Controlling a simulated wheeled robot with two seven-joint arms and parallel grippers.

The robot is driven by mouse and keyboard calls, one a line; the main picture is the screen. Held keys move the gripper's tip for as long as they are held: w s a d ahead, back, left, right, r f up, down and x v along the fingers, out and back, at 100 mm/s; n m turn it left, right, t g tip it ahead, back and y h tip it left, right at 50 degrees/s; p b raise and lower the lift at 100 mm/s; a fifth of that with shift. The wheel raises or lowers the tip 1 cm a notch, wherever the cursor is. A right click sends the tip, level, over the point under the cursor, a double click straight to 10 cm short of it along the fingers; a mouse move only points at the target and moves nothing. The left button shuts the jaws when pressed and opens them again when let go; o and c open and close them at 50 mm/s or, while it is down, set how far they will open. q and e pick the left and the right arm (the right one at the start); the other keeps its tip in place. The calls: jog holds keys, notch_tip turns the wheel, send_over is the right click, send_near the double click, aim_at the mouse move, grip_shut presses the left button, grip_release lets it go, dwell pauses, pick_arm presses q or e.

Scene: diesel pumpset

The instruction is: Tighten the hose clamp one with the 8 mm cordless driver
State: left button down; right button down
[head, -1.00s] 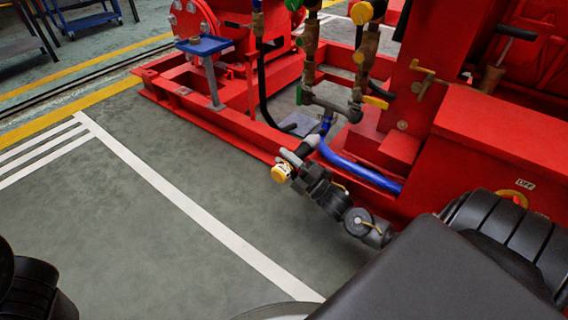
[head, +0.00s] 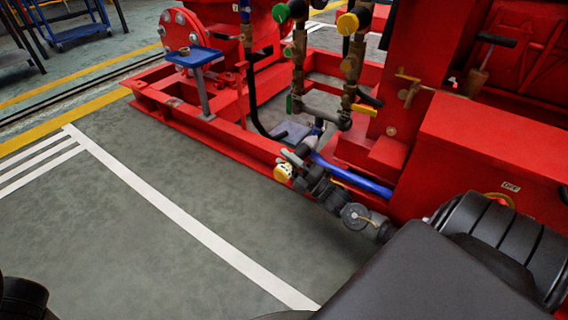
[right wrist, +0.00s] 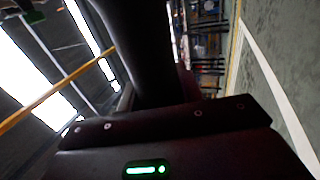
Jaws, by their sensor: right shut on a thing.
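My right gripper (head: 300,163) is in the middle of the head view, at the end of my dark arm from the lower right. It is shut on a small grey and black tool with a yellow-and-white end (head: 283,173), which looks like the cordless driver. Its tip is close to the upper end of the blue hose (head: 350,178), below the brass and grey pipework. I cannot tell whether they touch. The hose clamp is too small or hidden to make out. The right wrist view shows mostly a dark body with a green light. My left gripper is not in view.
The red pumpset frame (head: 225,130) runs behind the gripper, with brass valves (head: 349,65) above the hose. A red box (head: 490,140) stands to the right. A small blue-topped stand (head: 194,56) is at the upper left. The grey floor at the left is clear.

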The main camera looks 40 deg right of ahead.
aim_at(278, 168)
jog(key=shift+r+p, duration=0.2)
jog(key=shift+p, duration=0.4)
dwell(0.7)
jog(key=shift+w+d, duration=0.15)
jog(key=shift+d, duration=0.3)
dwell(0.8)
jog(key=shift+a+p, duration=0.15)
jog(key=shift+p, duration=0.2)
jog(key=shift+d, duration=0.45)
dwell(1.3)
dwell(0.4)
jog(key=shift+a, duration=0.1)
dwell(0.4)
jog(key=shift+s+a+p, duration=0.2)
jog(key=shift+a+p, duration=0.3)
jog(key=shift+a, duration=0.3)
jog(key=shift+s+a+p, duration=0.25)
jog(key=shift+a+p, duration=0.2)
jog(key=shift+a, duration=0.35)
jog(key=shift+s+a+p, duration=0.2)
jog(key=shift+a+p, duration=0.3)
jog(key=shift+a, duration=0.3)
jog(key=shift+s+a, duration=0.1)
jog(key=shift+a, duration=0.1)
jog(key=shift+f, duration=0.1)
